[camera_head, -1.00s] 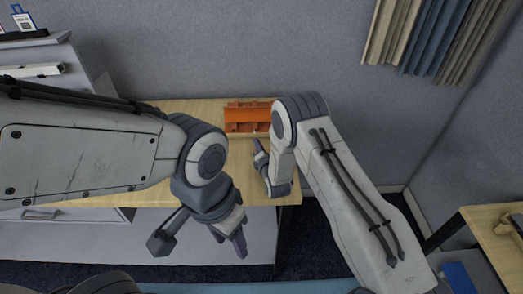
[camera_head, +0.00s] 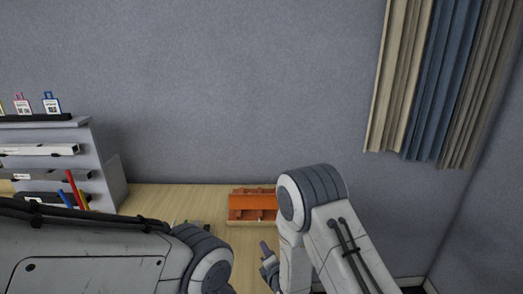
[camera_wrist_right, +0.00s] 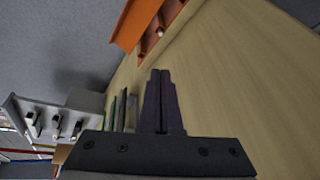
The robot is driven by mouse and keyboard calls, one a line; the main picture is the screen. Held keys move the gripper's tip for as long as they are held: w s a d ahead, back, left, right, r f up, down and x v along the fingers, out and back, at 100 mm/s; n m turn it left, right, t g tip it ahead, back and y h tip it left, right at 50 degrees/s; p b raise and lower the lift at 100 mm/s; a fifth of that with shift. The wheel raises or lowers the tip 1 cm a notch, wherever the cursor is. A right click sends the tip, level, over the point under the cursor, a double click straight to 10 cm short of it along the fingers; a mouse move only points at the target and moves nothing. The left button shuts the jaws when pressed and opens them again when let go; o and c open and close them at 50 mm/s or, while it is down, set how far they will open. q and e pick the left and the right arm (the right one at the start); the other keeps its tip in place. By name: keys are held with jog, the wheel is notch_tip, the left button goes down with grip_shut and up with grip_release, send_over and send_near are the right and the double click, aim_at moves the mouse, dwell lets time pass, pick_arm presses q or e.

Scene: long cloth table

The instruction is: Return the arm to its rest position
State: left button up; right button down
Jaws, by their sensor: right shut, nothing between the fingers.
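My right arm rises at the right of the head view, and its gripper (camera_head: 267,262) shows in part beside the arm's lower link. In the right wrist view the right gripper (camera_wrist_right: 160,75) is shut, its two dark fingers together with nothing between them. It is over or near the wooden table (camera_head: 160,200); I cannot tell its exact height. My left arm lies across the lower left of the head view, and its gripper is below the frame.
An orange compartment tray (camera_head: 252,220) stands on the table near the wall; it also shows in the right wrist view (camera_wrist_right: 130,28). A grey shelf rack (camera_head: 105,160) with badges and pens stands at the left. Curtains (camera_head: 425,80) hang at the right.

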jog(key=s+a+r+m+g, duration=0.5)
jog(key=s+r+m+g, duration=0.3)
jog(key=s, duration=0.3)
jog(key=s+d+r+m+g+h, duration=0.1)
jog(key=s+d+r+m+g, duration=0.1)
jog(key=s, duration=0.6)
jog(key=s+d+r+m+g+h, duration=0.1)
jog(key=s+d+r+m+g, duration=0.1)
jog(key=s+m, duration=0.3)
jog(key=s+d+r+m+g, duration=0.2)
jog(key=s+d+m, duration=0.2)
jog(key=s, duration=0.7)
jog(key=shift+s+r+h, duration=0.2)
jog(key=shift+r+h, duration=0.1)
jog(key=shift+h, duration=0.1)
